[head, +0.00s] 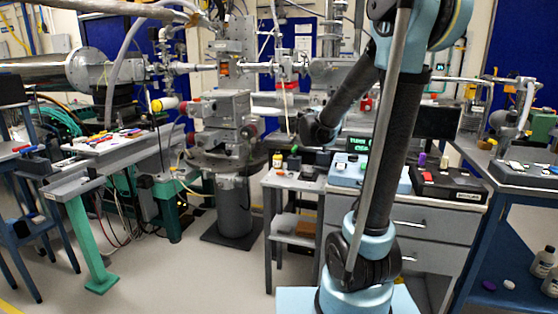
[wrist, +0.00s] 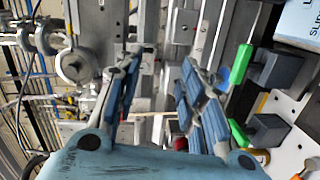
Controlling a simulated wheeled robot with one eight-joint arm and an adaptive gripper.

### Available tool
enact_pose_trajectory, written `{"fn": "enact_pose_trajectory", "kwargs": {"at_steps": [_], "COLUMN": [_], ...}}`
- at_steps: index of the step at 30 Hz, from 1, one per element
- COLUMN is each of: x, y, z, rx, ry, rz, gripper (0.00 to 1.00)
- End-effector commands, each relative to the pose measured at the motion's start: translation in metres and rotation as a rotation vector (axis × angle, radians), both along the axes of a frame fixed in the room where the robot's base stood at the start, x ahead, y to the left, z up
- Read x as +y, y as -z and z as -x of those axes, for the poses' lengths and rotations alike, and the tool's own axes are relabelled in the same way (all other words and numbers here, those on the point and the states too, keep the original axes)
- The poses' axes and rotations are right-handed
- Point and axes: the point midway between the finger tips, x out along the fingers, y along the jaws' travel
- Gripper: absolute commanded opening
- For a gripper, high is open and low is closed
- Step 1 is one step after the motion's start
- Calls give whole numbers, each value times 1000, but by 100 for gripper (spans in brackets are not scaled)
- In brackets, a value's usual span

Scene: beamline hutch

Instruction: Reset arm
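My arm (head: 385,140) rises from its light blue base joint in the head view, bends at the top right and comes back down to the left. Its dark far end (head: 318,130) hangs above the small grey table. I cannot make out the fingers in the head view. In the wrist view my gripper (wrist: 160,62) shows two blue-padded fingers standing apart, with nothing held between them. Grey metal beamline parts show beyond the fingers.
A small grey table (head: 296,182) and a drawer cabinet (head: 425,222) with a display box (head: 368,176) stand near the arm. A beamline stand (head: 233,205) is left of them. A blue-framed bench is at right. Floor at front left is clear. Green-tabbed blocks (wrist: 240,63) show at right in the wrist view.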

Motion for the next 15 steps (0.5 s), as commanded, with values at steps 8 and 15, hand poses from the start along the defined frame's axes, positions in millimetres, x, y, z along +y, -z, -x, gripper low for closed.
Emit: {"fn": "enact_pose_trajectory", "kwargs": {"at_steps": [8, 15], "x": [-38, -78], "y": [19, 63], "z": [47, 125], "rx": [57, 165], "ry": [114, 280], "rz": [-157, -396], "gripper": [37, 37]}}
